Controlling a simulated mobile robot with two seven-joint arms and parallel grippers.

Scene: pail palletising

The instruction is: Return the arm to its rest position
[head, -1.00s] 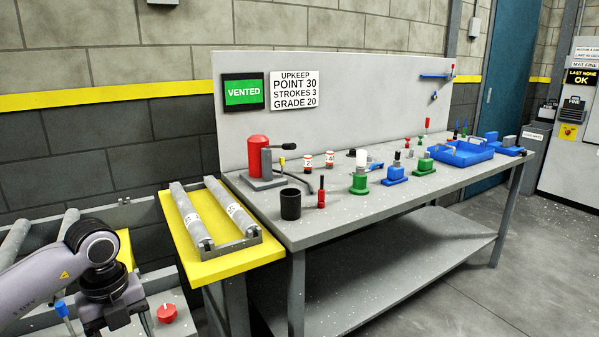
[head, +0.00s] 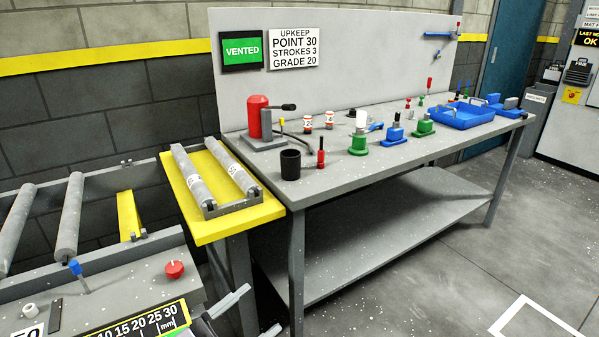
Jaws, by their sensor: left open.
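My left gripper (head: 250,316) shows only in part at the bottom edge of the head view, left of centre. Its two grey fingers are apart, with nothing seen between them. It is in front of the yellow-topped stand and left of the workbench legs. Most of its arm is out of the picture. My right gripper is not in view.
A grey workbench (head: 335,188) holds a red pump (head: 259,118), a black cup (head: 290,165), green and blue fittings and a blue tray (head: 466,115). Two rollers lie on the yellow stand (head: 215,229). A roller conveyor (head: 69,214) and red knob (head: 174,269) are left.

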